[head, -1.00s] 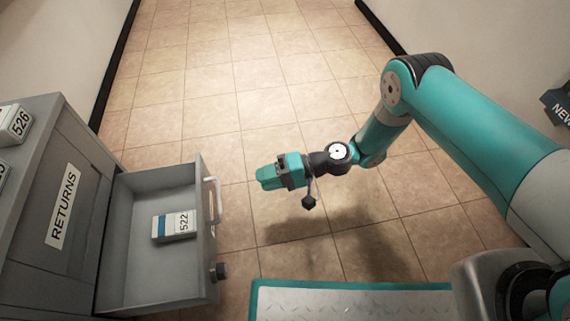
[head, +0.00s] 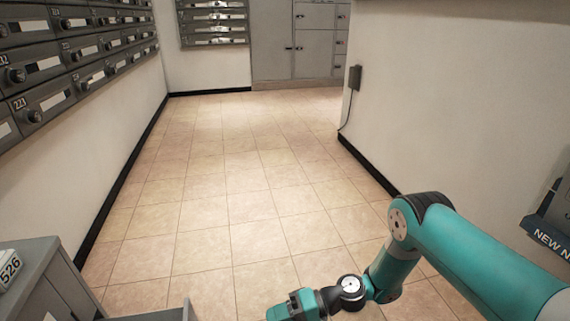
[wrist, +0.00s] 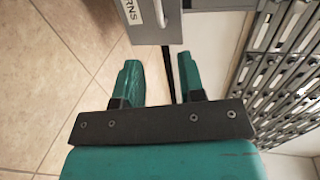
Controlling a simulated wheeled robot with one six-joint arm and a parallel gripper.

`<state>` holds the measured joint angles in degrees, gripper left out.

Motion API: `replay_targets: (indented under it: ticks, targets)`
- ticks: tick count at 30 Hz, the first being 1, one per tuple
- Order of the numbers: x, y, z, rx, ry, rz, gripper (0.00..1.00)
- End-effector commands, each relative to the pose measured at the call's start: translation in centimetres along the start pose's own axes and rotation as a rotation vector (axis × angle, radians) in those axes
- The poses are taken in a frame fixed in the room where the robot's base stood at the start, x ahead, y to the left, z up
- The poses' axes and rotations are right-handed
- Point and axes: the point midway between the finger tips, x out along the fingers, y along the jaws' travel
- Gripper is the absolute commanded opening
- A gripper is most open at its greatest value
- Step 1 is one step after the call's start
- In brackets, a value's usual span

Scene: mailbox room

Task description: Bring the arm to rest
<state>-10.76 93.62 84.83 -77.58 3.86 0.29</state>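My teal arm reaches in from the right in the head view. My gripper (head: 275,312) is at the bottom edge there, partly cut off, over the floor to the right of the grey cabinet. In the wrist view my gripper (wrist: 158,80) has its two teal fingers apart with nothing between them. The fingers point toward the grey returns cabinet's drawer (wrist: 143,20), and a gap of floor shows between.
The grey cabinet (head: 45,275) stands at the lower left with a box marked 526 (head: 8,270) on top. The drawer's edge (head: 165,314) shows beside it. Mailboxes (head: 75,50) line the left wall. The tiled floor (head: 240,190) ahead is clear.

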Motion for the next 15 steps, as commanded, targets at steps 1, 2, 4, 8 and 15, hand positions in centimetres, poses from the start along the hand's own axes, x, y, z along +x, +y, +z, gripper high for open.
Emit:
replay_targets:
  ticks: [1, 2, 4, 8, 15]
  targets:
    - [-0.4, -1.5, -0.6, -0.019, -0.007, 0.013, 0.36]
    - [-0.7, -2.4, -0.9, -0.030, -0.014, 0.026, 0.36]
    - [-1.5, -5.4, -1.8, -0.067, -0.035, 0.067, 0.36]
    - [-3.7, -12.3, -2.9, -0.146, -0.084, 0.176, 0.36]
    - [-8.4, -24.8, -1.6, -0.267, -0.152, 0.398, 0.36]
